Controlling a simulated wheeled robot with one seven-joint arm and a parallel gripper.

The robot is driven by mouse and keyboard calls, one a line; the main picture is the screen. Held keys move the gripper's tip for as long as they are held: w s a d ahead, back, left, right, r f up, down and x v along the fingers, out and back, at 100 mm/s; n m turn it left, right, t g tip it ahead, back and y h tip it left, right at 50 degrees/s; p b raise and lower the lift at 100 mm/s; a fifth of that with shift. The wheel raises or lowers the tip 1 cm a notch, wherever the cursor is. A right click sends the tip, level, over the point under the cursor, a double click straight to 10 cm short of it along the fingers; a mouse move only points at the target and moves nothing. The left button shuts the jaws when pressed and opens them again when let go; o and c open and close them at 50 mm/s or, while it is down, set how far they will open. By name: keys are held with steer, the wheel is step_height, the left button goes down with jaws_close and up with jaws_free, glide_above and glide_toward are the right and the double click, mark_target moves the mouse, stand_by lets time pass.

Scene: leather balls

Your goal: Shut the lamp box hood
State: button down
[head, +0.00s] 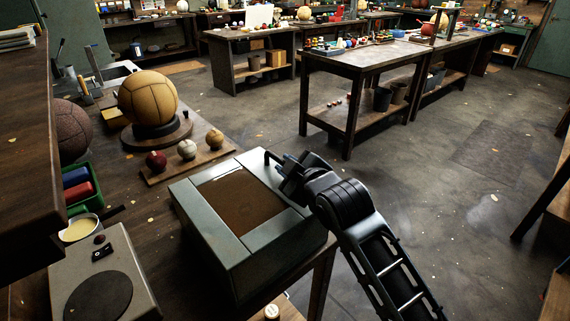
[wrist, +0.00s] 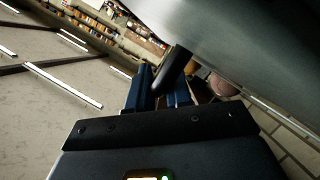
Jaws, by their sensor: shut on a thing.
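The lamp box (head: 215,262) is a grey-green box with a brown window in its top, on the near end of the bench. Its hood (head: 205,222) appears to lie low over the box; I cannot tell whether a gap remains. A dark handle (head: 270,157) stands at the hood's far right edge. My gripper (head: 285,163) is at this edge, shut on the handle. In the wrist view, the blue fingers (wrist: 160,92) close around the dark handle bar (wrist: 174,72), beneath the grey hood surface (wrist: 235,40). The fingertips are partly hidden.
A tan ball (head: 148,97) sits on a round stand behind the box. Three small balls stand on a wooden strip (head: 190,165) close behind it. A grey device with a dark disc (head: 98,298) is at left. Open floor (head: 430,190) lies to the right.

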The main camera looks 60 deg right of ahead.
steer(key=shift+s+d+f, duration=0.1)
steer(key=shift+d+f, duration=0.1)
steer(key=shift+f, duration=0.15)
steer(key=c, duration=1.1)
jaws_free()
steer(key=shift+a, duration=0.2)
steer(key=b+v, duration=0.1)
steer(key=v, duration=0.5)
steer(key=shift+s+r, duration=0.15)
steer(key=shift+s, duration=0.15)
steer(key=shift+s+a+r, duration=0.25)
steer(key=shift+s, duration=0.15)
